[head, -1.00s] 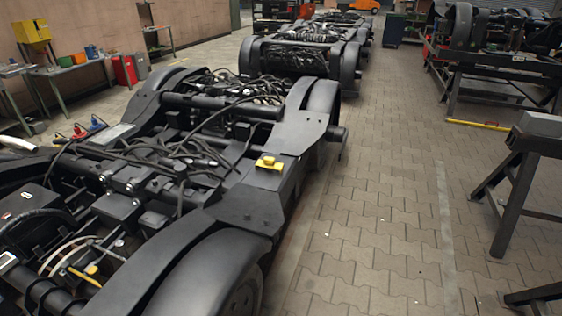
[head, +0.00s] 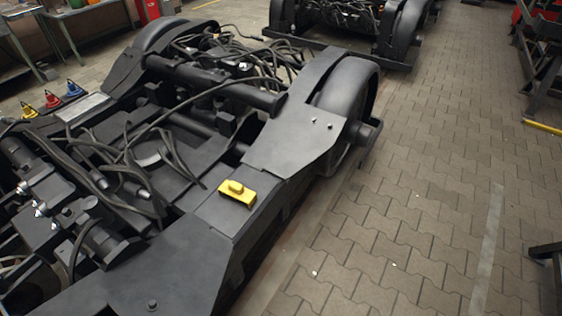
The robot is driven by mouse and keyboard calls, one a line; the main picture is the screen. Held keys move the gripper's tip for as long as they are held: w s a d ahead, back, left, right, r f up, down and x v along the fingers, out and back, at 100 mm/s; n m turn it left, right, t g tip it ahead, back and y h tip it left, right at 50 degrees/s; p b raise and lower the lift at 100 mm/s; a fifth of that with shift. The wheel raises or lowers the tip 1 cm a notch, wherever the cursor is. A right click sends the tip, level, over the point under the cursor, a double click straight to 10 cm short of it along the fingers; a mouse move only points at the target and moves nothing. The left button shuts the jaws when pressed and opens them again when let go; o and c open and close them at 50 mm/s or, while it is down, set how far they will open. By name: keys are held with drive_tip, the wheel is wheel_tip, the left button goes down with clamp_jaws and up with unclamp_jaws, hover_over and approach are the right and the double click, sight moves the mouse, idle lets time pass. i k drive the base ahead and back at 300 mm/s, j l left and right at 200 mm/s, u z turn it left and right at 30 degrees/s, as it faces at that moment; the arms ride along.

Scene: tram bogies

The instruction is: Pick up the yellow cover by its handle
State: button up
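The yellow cover (head: 243,196) is a small flat plate with a raised handle (head: 235,187) on top. It lies flat on the black side frame (head: 209,215) of the nearest bogie, near the middle of the head view. Nothing touches its handle. My gripper does not show in the head view.
Cables and pipes (head: 150,150) crowd the bogie's middle left of the cover. A wheel (head: 347,90) stands behind it at the right. Small yellow, red and blue items (head: 52,99) sit at the far left.

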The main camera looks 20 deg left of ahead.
sight(233, 189)
drive_tip(key=i+u, duration=0.15)
drive_tip(key=i, duration=0.35)
drive_tip(key=i+l+u, duration=0.15)
drive_tip(key=i, duration=0.4)
drive_tip(key=i+u, duration=0.2)
drive_tip(key=u, duration=0.2)
drive_tip(key=i+l+u, duration=0.15)
drive_tip(key=u, duration=0.25)
drive_tip(key=i+l+u, duration=0.15)
drive_tip(key=u, duration=0.25)
drive_tip(key=i+l+u, duration=0.1)
drive_tip(key=l+u, duration=0.15)
drive_tip(key=u, duration=0.15)
drive_tip(key=i+l+u, duration=0.1)
drive_tip(key=l+u, duration=0.3)
drive_tip(key=i+l+u, duration=0.1)
drive_tip(key=l+u, duration=0.15)
drive_tip(key=u, duration=0.15)
drive_tip(key=l+u, duration=0.75)
drive_tip(key=k+l+u, duration=0.15)
drive_tip(key=i+l, duration=0.05)
drive_tip(key=l, duration=0.05)
